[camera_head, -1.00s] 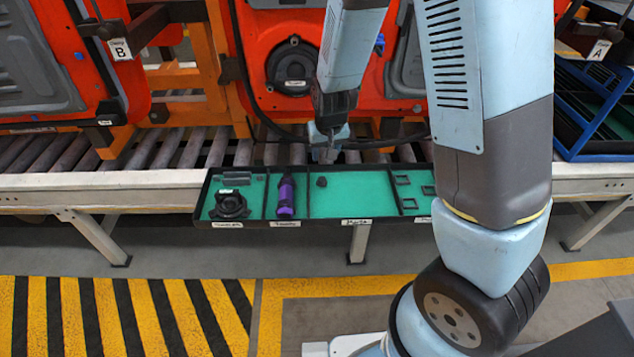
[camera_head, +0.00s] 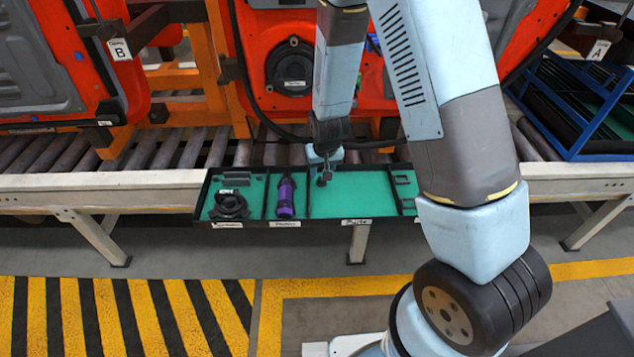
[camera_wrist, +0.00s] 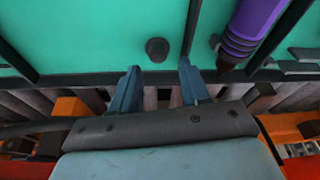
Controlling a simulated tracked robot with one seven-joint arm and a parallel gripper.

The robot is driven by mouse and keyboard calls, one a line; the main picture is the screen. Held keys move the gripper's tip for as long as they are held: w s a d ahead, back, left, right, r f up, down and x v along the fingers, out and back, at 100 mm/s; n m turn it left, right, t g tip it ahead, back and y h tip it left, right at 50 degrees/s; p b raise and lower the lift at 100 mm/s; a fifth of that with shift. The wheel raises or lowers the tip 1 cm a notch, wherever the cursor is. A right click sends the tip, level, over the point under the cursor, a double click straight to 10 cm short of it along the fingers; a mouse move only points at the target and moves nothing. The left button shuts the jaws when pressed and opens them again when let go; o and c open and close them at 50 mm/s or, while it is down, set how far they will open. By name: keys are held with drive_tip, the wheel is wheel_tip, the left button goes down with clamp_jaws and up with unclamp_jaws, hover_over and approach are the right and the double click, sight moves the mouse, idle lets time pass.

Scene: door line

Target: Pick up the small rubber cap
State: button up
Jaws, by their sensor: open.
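The small rubber cap (camera_wrist: 157,48) is a dark round piece on the green tray floor, beside a black divider. It shows in the wrist view just beyond my fingertips, roughly in line with the gap between them. My gripper (camera_wrist: 158,68) is open, with its two blue-grey fingers apart and nothing between them. In the head view my gripper (camera_head: 324,174) hangs low over the back of the tray's middle compartment. There the cap (camera_head: 321,183) is small and hard to tell apart from the fingers.
The black-walled tray (camera_head: 350,219) sits along the roller conveyor's front. A purple-and-black tool (camera_head: 286,197) lies in the compartment left of the cap's. A round black part (camera_head: 230,205) is farther left. Small black frames (camera_head: 403,180) lie right. Orange door panels stand behind.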

sight(321, 182)
drive_tip(key=shift+x, duration=2.45)
drive_tip(key=shift+d, duration=0.2)
clamp_jaws()
